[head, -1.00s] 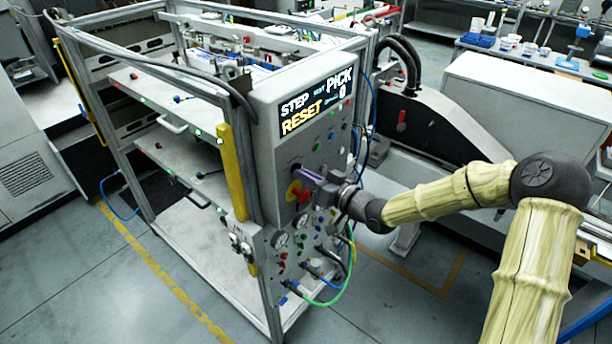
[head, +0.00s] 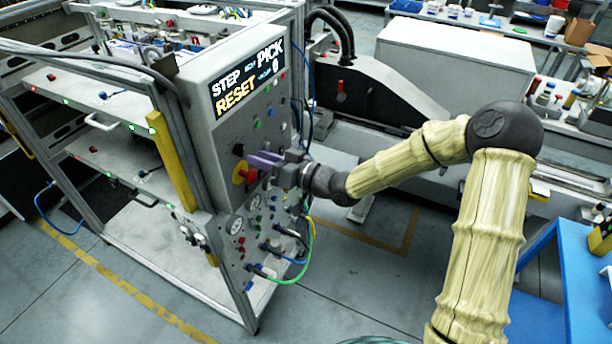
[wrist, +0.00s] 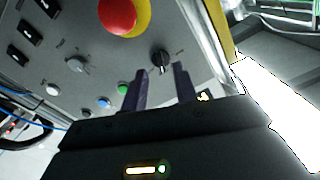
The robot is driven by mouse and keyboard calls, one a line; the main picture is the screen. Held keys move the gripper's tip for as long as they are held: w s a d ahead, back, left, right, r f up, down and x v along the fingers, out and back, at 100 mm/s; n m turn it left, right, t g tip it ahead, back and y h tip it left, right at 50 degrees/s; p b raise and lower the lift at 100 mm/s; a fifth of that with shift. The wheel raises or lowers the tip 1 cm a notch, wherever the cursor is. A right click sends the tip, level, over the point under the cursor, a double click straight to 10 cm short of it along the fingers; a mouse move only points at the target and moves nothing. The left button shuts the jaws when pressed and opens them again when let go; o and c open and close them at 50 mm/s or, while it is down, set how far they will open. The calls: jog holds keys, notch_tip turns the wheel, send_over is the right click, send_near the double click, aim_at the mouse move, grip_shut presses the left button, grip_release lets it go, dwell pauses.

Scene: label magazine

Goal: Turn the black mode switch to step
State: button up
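The black mode switch (wrist: 160,60) is a small round knob with a pale pointer line on the grey panel (wrist: 45,85). My gripper (wrist: 161,70) is open, its two dark purple fingers apart, with the switch showing in the gap just beyond the tips. I cannot tell whether the fingertips reach around it. In the head view, my gripper (head: 252,160) is close to the panel front, and the dark switch (head: 238,149) shows just above the red button. The display (head: 246,78) reads STEP, PICK, RESET and 0; some small text is unreadable.
The red emergency button (wrist: 117,14) on its yellow plate sits close to the switch. A grey knob (wrist: 75,64), a green button (wrist: 123,88) and a blue button (wrist: 103,102) are nearby. A yellow post (head: 172,160) stands left of the panel. Hoses (head: 300,262) hang below.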

jog(key=b+v, duration=0.2)
jog(key=v, duration=1.1)
jog(key=shift+d+b, duration=0.3)
jog(key=shift+d, duration=0.05)
jog(key=shift+s, duration=0.1)
